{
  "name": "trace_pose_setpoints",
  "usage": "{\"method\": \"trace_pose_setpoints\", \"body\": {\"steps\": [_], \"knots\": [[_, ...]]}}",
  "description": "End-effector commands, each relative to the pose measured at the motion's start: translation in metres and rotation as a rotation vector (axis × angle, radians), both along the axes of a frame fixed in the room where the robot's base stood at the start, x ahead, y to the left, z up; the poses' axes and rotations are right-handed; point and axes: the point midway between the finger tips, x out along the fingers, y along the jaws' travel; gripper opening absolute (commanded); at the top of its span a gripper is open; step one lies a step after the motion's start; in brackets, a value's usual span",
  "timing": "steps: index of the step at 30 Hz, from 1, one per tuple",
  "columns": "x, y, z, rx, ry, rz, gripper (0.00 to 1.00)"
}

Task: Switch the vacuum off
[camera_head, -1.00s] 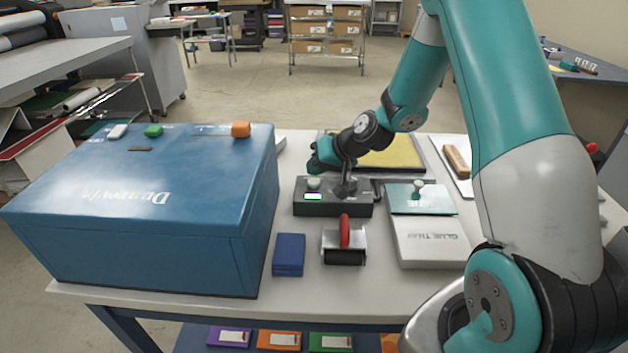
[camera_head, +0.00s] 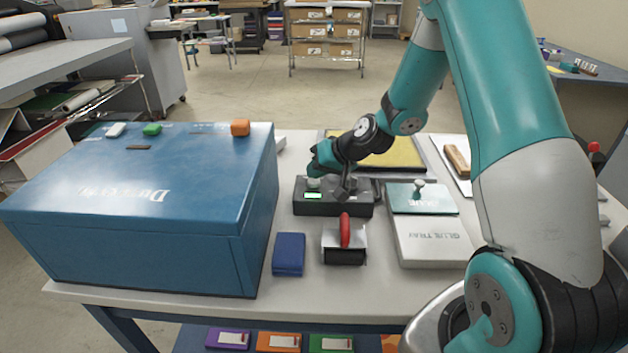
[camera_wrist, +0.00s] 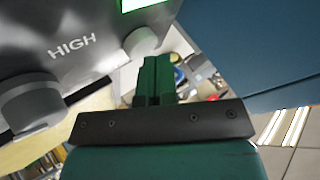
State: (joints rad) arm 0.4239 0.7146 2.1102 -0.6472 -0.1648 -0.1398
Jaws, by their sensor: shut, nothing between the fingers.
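A dark grey control box (camera_head: 333,208) sits in the middle of the table, taken to be the vacuum's control. It has a lit green display (camera_head: 313,196), a pale round button or knob (camera_head: 313,183) behind it, and a dark knob or lever (camera_head: 345,188) at its right. The wrist view shows the box face with the word HIGH (camera_wrist: 73,47), a large grey knob (camera_wrist: 32,102) and part of the green display (camera_wrist: 140,4). My gripper (camera_wrist: 158,62) has its green fingers together and empty. In the head view my gripper (camera_head: 318,163) is at the box's back left; contact is unclear.
A large blue box (camera_head: 140,215) fills the table's left. A red-handled roller (camera_head: 345,232) and a blue block (camera_head: 289,255) lie in front of the control box. A glue tray (camera_head: 432,242) stands at its right, and a yellow pad (camera_head: 392,154) lies behind.

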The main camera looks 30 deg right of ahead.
Motion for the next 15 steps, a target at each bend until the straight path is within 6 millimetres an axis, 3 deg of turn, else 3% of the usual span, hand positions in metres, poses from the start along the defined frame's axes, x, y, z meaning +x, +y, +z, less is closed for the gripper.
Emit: {"method": "trace_pose_setpoints", "body": {"steps": [15], "knots": [[0.0000,0.0000,0.0028,0.000,0.000,0.000,0.00]]}}
